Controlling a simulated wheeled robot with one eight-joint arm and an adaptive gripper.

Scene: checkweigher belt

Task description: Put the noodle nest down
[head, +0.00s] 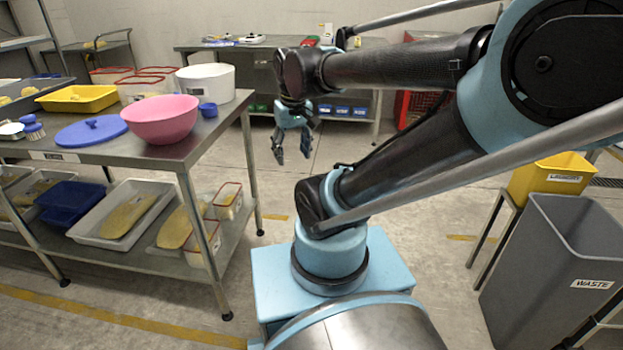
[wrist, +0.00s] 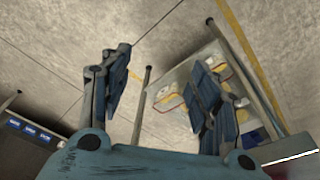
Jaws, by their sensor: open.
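My gripper (head: 292,148) hangs fingers down in the gap right of the steel table, over the bare floor. In the wrist view its two fingers (wrist: 158,95) stand apart with nothing between them. I cannot make out a noodle nest for certain in either view. Small yellowish lumps (head: 28,91) lie at the far left of the table, too small to identify.
The steel table (head: 190,148) holds a pink bowl (head: 162,118), a white tub (head: 206,81), a yellow tray (head: 78,98) and a blue lid (head: 92,130). A grey waste bin (head: 550,260) and a yellow bin (head: 550,180) stand right. A bench (head: 260,82) stands behind.

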